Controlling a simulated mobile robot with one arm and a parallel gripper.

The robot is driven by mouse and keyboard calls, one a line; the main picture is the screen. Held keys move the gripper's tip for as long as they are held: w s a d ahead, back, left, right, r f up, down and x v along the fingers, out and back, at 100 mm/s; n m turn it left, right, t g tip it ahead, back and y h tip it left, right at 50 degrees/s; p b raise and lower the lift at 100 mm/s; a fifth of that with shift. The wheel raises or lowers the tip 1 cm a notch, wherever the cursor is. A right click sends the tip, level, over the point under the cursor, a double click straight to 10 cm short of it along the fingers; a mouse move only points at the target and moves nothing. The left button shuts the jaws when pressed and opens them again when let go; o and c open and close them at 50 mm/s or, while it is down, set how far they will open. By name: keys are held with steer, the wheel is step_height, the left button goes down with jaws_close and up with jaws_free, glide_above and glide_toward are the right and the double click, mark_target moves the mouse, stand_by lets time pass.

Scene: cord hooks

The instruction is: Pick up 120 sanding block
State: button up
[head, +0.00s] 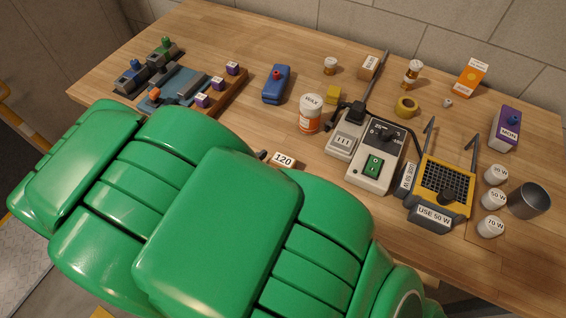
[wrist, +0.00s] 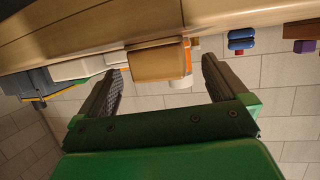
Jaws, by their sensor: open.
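The sanding block with the white "120" label (head: 283,160) lies on the wooden table just beyond my green arm. Its lower part is hidden by the arm in the head view. In the wrist view, which is upside down, a tan-brown block (wrist: 157,65), apparently the same one, shows between the tips of my gripper (wrist: 161,67). The gripper is open, with a dark finger on each side and a visible gap. I cannot tell how far the block reaches between the fingers. In the head view the gripper is mostly hidden; a small dark tip shows left of the label.
The WAX jar (head: 311,114) stands behind the block. To the right are the soldering station (head: 366,148) and a yellow-framed holder (head: 445,186). Open wood surrounds the blue bottle.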

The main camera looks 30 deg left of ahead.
mark_target(287, 159)
steer(key=shift+x, duration=2.6)
steer(key=shift+r, duration=0.15)
steer(key=c, duration=1.1)
